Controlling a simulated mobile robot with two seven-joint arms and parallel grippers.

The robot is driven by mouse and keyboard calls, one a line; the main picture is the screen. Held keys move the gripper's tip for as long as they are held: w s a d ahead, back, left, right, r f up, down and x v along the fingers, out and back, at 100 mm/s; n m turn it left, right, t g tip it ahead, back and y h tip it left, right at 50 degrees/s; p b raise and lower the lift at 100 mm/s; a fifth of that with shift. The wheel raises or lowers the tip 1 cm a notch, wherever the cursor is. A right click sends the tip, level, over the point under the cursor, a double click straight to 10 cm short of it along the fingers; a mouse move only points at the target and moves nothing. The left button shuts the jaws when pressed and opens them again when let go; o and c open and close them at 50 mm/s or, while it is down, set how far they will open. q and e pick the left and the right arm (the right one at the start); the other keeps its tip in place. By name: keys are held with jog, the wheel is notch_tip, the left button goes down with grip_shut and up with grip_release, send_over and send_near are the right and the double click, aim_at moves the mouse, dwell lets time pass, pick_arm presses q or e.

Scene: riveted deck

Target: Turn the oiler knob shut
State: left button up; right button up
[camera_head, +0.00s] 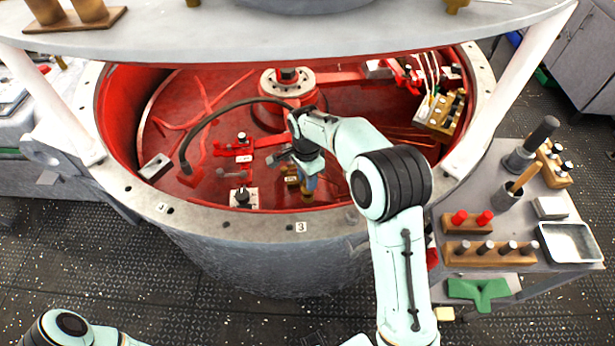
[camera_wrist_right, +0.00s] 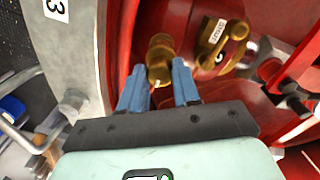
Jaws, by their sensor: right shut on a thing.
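The oiler is a brass fitting (camera_wrist_right: 161,52) inside the red drum, close to its pale rim. In the head view its brass part (camera_head: 307,198) shows just below my right gripper (camera_head: 309,184). In the right wrist view the blue fingers of my right gripper (camera_wrist_right: 159,72) stand on either side of the lower brass part and are shut on the knob. The fingers partly hide the knob, and its turned angle cannot be told. My left gripper is out of view; only a piece of the left arm shows at the bottom left.
A second brass fitting with a white label (camera_wrist_right: 213,42) sits close by inside the drum. A black-knobbed block (camera_head: 243,197) and a curved dark hose (camera_head: 215,118) are to the left. The pale rim (camera_head: 270,224) borders the drum. A tool cart (camera_head: 480,258) stands right.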

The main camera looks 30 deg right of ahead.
jog(key=o, duration=1.1)
jog(key=shift+c, duration=0.2)
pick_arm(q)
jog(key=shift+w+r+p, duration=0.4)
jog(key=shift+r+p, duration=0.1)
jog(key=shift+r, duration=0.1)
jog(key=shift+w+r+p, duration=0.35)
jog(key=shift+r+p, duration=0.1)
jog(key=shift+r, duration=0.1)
pick_arm(e)
notch_tip(320, 180, up, 14)
jog(key=shift+w+f, duration=0.25)
